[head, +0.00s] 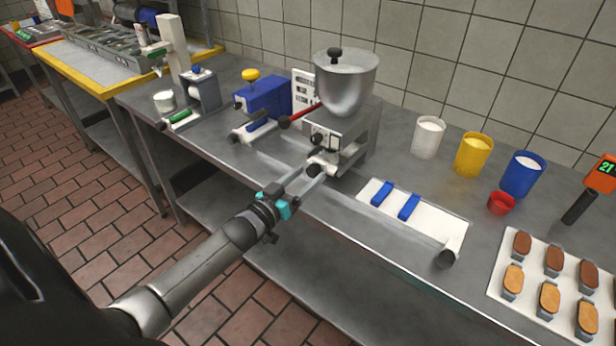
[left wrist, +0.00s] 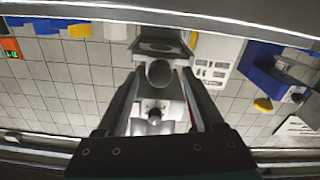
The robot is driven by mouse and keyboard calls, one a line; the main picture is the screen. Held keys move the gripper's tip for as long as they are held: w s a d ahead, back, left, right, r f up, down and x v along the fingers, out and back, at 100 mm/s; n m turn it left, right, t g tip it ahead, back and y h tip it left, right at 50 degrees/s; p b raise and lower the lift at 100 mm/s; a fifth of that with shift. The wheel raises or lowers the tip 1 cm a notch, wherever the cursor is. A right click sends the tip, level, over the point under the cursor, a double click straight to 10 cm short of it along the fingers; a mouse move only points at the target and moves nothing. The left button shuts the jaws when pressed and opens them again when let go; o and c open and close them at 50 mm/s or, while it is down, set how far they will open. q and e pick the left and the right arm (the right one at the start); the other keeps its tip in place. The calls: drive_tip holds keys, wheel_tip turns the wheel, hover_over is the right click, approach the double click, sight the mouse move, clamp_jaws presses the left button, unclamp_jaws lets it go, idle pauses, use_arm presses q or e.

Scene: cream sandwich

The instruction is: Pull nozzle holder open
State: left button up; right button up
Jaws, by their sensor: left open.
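The filling machine has a silver hopper (head: 345,85) with a black knob on top and stands at the middle of the steel table. A short round handle with a dark end (head: 314,169) sticks out low on its front; I take it for the nozzle holder. My left gripper (head: 312,178) reaches in from the left and is open, its fingertips at this handle. In the left wrist view, which looks upside down, the round dark end (left wrist: 160,73) shows between the two fingers (left wrist: 161,78). I cannot tell whether they touch it. My right gripper is not in view.
A red lever (head: 298,117) juts left from the machine. A blue device (head: 263,97) stands to its left. A white board (head: 425,215) with blue pieces lies to the right. Cups, including a yellow one (head: 474,155), and a tray of biscuits (head: 540,255) are farther right.

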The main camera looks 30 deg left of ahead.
use_arm(q)
drive_tip(key=shift+w, duration=0.5)
drive_tip(key=shift+c, duration=0.3)
clamp_jaws()
drive_tip(key=shift+d, duration=0.1)
idle(0.8)
